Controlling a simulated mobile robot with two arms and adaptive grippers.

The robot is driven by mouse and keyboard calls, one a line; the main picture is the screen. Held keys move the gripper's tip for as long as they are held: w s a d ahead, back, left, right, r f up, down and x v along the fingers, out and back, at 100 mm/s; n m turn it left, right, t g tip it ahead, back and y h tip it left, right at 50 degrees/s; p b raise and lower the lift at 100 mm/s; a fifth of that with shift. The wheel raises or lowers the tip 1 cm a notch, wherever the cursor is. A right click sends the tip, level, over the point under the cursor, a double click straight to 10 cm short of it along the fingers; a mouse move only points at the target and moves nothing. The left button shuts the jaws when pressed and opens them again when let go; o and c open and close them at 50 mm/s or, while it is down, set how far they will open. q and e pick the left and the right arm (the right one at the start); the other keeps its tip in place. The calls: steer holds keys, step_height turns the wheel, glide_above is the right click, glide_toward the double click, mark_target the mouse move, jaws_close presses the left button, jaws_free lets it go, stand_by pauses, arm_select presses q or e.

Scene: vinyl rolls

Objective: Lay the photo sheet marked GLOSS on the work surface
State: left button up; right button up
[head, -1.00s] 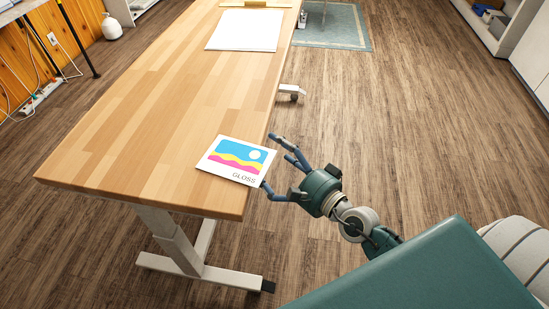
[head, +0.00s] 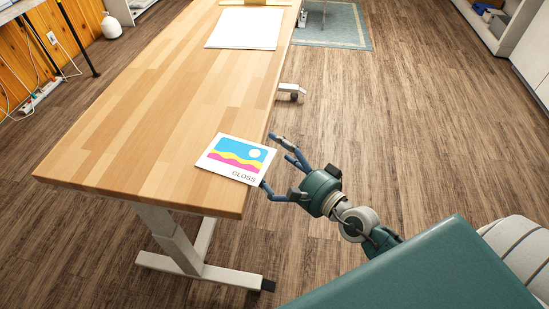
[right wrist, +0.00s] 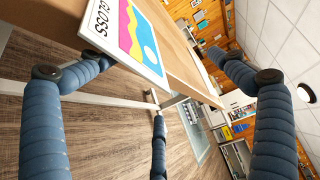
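The photo sheet marked GLOSS (head: 236,159) lies flat on the wooden work surface (head: 150,120), at its right edge near the front corner. It has a blue, yellow and pink picture with a white border. It also shows in the right wrist view (right wrist: 135,38). My right gripper (head: 277,168) is open beside the table edge, its fingers spread and empty. In the right wrist view the spread fingers (right wrist: 160,80) stand apart from the sheet. In the head view one lower finger is close to the sheet's corner; whether they touch I cannot tell. My left gripper is not in view.
A white sheet or mat (head: 243,29) lies farther back on the table. The middle of the table top is bare. A table leg (head: 180,245) stands below the front edge. A blue-grey rug (head: 335,26) and shelves (head: 508,25) are at the back.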

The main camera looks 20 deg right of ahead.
steer(key=f+b+v, duration=0.1)
steer(key=b+v, duration=0.3)
steer(key=v, duration=0.5)
stand_by(1.6)
stand_by(0.5)
